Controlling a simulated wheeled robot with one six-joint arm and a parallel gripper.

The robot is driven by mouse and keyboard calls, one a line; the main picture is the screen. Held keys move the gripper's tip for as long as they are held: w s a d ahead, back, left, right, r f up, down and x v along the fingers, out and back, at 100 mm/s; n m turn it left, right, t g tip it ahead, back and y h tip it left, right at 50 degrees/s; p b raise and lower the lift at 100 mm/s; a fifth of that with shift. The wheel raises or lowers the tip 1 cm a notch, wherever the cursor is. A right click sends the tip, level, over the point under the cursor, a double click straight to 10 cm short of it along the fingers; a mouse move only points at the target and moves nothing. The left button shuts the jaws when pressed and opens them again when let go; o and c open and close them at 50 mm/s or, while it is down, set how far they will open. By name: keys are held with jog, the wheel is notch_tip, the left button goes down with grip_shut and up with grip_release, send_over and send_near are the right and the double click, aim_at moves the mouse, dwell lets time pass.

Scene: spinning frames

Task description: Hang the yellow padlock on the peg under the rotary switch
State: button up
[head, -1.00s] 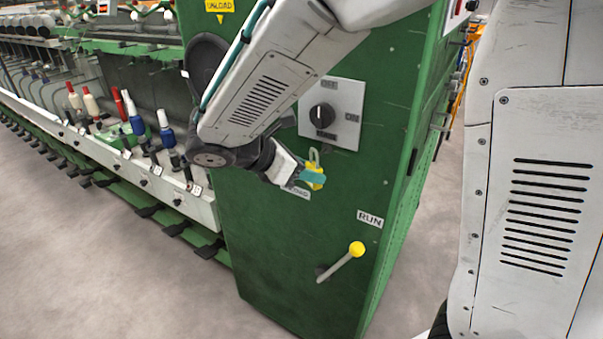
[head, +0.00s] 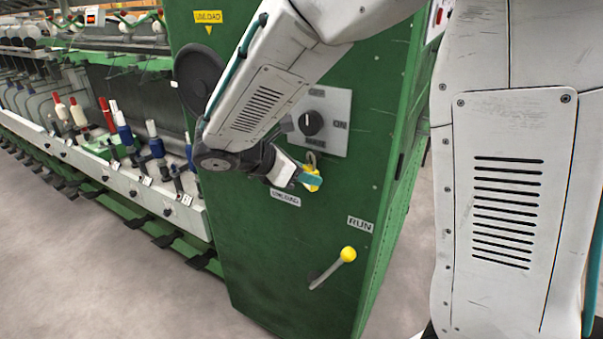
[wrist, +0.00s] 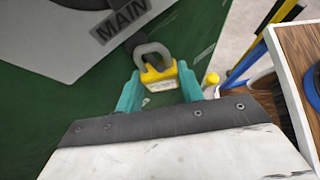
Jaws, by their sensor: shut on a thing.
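The yellow padlock (head: 311,181) is held between the teal fingers of my gripper (head: 305,181), in front of the green cabinet. In the wrist view the padlock (wrist: 160,73) sits between the fingertips, with its grey shackle (wrist: 153,50) pointing up, away from my gripper (wrist: 160,88). The rotary switch (head: 311,123) has a black knob on a light grey plate, just above the padlock. A dark part (wrist: 134,42), perhaps the peg, shows beside the shackle below the plate. I cannot tell whether the shackle is around it.
A lever with a yellow knob (head: 348,254) sticks out lower right, under the RUN label (head: 360,224). The spinning frame with several bobbins (head: 152,140) extends left. Open floor (head: 110,270) lies in front.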

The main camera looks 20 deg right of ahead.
jog(key=shift+d+f, duration=0.2)
jog(key=shift+f, duration=0.15)
jog(key=o, duration=0.9)
jog(key=shift+o, duration=0.7)
jog(key=shift+a+r, duration=0.25)
jog(key=shift+r, duration=0.1)
jog(key=shift+o, duration=0.2)
jog(key=v, duration=0.6)
jog(key=shift+a, duration=0.15)
jog(key=s+d+m+y, duration=0.3)
jog(key=s+m+y, duration=0.2)
jog(key=s+m, duration=0.4)
jog(key=s+d+r+m+y, duration=0.1)
jog(key=s+d+m+y, duration=0.3)
jog(key=s+m, duration=0.6)
jog(key=shift+s+d+r+y, duration=0.3)
jog(key=shift+s+y, duration=0.8)
jog(key=shift+s, duration=0.9)
